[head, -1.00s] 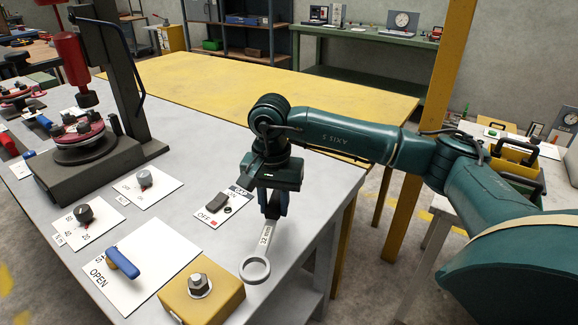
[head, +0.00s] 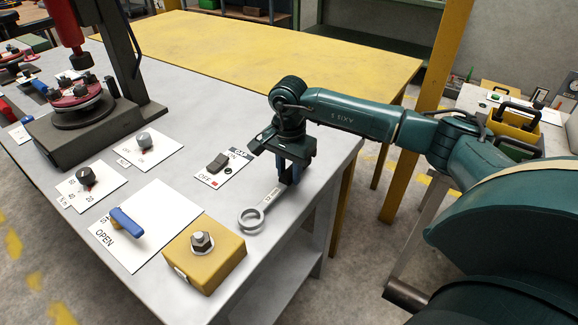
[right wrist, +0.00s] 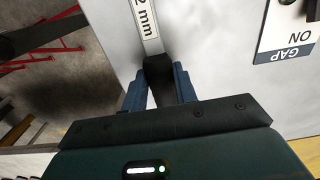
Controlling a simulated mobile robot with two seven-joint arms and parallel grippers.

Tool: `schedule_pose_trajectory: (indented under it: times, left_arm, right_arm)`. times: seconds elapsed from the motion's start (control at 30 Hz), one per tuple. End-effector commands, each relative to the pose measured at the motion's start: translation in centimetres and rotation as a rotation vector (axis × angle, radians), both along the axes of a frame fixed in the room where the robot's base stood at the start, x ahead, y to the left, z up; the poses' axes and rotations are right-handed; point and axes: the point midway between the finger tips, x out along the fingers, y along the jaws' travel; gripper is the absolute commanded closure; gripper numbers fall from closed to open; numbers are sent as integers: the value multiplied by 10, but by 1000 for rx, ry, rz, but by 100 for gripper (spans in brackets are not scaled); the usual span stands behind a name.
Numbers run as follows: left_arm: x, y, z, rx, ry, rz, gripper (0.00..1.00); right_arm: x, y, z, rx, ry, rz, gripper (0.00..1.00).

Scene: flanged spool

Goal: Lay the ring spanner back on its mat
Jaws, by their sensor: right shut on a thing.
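The ring spanner (head: 252,218) is grey, with a white label marked in mm on its handle. My right gripper (head: 286,177) is shut on the handle's far end, and the ring points towards the front of the bench. The spanner is over the bench's right edge area, right of the yellow block; I cannot tell whether it touches the top. In the right wrist view the labelled handle (right wrist: 147,28) runs up from between my right fingers (right wrist: 159,85). I cannot make out a mat for the spanner. My left gripper is out of view.
A yellow block with a bolt (head: 203,241) stands left of the ring. A switch card (head: 222,166) lies left of my right gripper. A blue handle on an OPEN card (head: 126,221) and two knob cards are further left. The bench's right edge (head: 312,218) is close.

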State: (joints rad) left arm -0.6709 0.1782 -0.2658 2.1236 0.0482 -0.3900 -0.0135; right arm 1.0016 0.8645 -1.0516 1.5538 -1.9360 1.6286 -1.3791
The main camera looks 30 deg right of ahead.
Motion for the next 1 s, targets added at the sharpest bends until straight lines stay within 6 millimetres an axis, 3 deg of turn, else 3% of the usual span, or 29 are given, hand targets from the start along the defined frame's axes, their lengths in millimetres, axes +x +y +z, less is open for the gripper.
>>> schedule_pose_trajectory:
  times: [0.37,0.87,0.9,1.0]
  left_arm:
    - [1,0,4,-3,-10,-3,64]
    - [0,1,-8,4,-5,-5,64]
    - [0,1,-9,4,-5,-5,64]
    - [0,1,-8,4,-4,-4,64]
  right_arm:
    - [1,0,-1,0,-3,1,100]
    - [1,0,-12,0,-2,0,100]
    - [1,0,-12,0,-3,0,71]
    - [1,0,-11,0,-2,0,63]
